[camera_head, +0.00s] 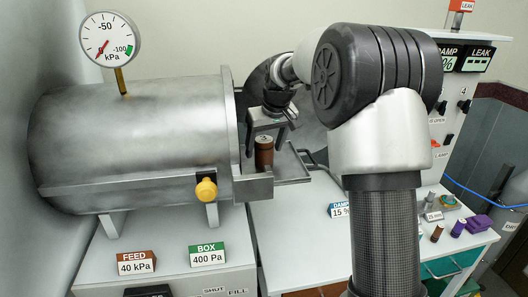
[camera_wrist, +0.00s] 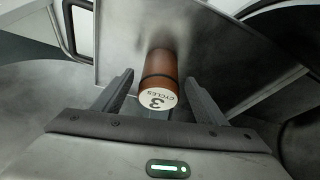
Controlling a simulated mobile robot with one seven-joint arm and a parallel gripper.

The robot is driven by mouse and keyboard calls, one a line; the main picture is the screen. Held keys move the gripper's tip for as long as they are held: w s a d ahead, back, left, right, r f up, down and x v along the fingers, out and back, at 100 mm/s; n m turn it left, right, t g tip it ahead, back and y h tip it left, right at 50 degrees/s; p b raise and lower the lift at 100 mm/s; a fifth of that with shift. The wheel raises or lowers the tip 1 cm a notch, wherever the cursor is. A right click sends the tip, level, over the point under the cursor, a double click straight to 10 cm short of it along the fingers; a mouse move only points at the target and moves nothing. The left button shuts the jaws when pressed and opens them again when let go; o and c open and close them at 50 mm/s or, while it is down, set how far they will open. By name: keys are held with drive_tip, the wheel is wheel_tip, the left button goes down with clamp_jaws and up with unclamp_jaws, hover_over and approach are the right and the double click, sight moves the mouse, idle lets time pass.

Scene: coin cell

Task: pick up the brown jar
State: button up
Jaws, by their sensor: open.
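A brown jar (camera_head: 264,158) with a dark band and a pale lid stands upright on the metal tray (camera_head: 292,181) at the mouth of the steel chamber. In the wrist view the jar (camera_wrist: 160,68) shows its lid, marked 3 CYCLES, between the two fingers. My gripper (camera_head: 266,141) is over the jar from above, pointing down. In the wrist view my gripper (camera_wrist: 159,79) is open, with a visible gap between each finger and the jar. Neither finger appears to touch it.
The steel chamber (camera_head: 130,140) stands close on the left, with its round door (camera_head: 312,135) swung open behind my arm.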

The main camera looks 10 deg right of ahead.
drive_tip(key=shift+x, duration=0.85)
drive_tip(key=c, duration=1.2)
drive_tip(key=shift+o, duration=0.2)
drive_tip(key=shift+r, duration=0.1)
